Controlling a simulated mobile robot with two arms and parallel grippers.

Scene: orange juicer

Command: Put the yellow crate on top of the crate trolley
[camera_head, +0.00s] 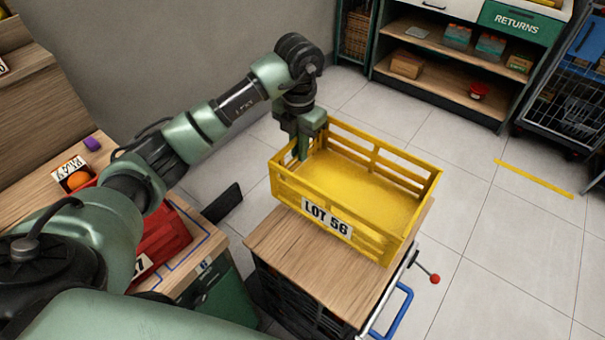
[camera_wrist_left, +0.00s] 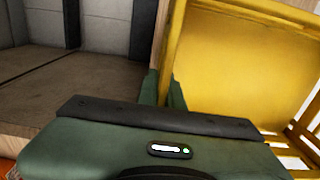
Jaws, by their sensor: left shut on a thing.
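The yellow crate (camera_head: 365,185), labelled LOT 56, is upright, empty and slatted. It overlaps the far part of the wooden top of the trolley (camera_head: 300,255), which has a blue handle. The crate's far side reaches past the top's far edge in the picture. I cannot tell whether the crate rests on the top or hangs just above it. My left gripper (camera_head: 303,146) is shut on the crate's left end wall. In the left wrist view the crate (camera_wrist_left: 245,65) fills the right side, its wall between my fingers (camera_wrist_left: 165,92). My right gripper is not in view.
A red crate (camera_head: 168,238) and an orange (camera_head: 77,180) are on the wooden counter at left. A red-knobbed lever (camera_head: 434,279) sticks out at the trolley's right. Shelves marked RETURNS (camera_head: 515,22) and a wire cart (camera_head: 570,105) stand behind.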

